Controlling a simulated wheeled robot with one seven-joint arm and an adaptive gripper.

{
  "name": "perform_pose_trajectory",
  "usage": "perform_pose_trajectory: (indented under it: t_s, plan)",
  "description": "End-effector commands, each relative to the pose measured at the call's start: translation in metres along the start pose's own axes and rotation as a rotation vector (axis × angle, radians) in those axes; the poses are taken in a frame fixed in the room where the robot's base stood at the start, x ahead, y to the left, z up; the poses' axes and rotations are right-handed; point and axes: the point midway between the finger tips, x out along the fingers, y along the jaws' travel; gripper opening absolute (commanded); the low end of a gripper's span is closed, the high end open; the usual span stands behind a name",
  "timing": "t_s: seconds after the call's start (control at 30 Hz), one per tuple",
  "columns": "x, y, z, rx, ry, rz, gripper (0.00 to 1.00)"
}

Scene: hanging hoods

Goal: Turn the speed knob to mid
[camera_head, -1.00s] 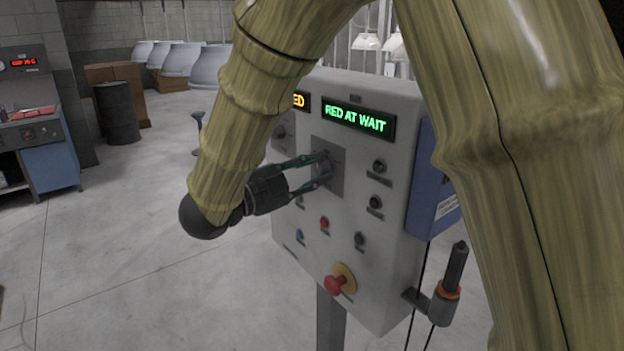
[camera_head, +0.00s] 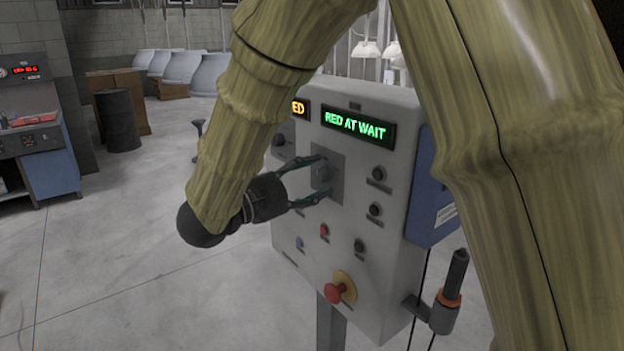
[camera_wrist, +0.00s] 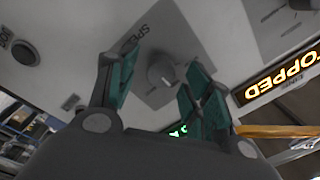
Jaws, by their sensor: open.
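The speed knob (camera_head: 322,173) is a grey round knob on a darker grey square plate on the front of the control panel (camera_head: 300,225). In the wrist view the knob (camera_wrist: 161,72) shows a light pointer mark, beside lettering partly readable as "SPE". My gripper (camera_head: 325,176) is open, with one finger above the knob and one below it in the head view. In the wrist view the fingers of my gripper (camera_wrist: 156,84) stand on either side of the knob, with gaps showing; I see no contact.
A green display (camera_head: 358,126) reads "RED AT WAIT". An amber display (camera_wrist: 283,77) shows "TOPPED". A red emergency button (camera_head: 336,292) sits low on the panel, with several small buttons around the knob. A blue box (camera_head: 433,190) is on the panel's right side.

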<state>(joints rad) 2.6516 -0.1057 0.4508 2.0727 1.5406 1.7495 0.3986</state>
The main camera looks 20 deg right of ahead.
Motion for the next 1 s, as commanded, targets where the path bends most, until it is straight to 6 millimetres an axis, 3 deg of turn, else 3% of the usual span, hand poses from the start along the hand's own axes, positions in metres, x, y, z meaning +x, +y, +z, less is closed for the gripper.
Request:
perform_pose_trajectory:
  t_s: [0.17,0.6,0.8,1.0]
  plan:
    - [-0.020,0.000,0.000,0.000,-0.001,-0.002,0.50]
    - [-0.096,0.000,0.001,0.001,-0.001,-0.001,0.50]
    - [-0.113,0.000,0.000,0.000,0.001,0.000,0.50]
    - [-0.118,0.000,0.000,0.000,0.000,0.000,0.50]
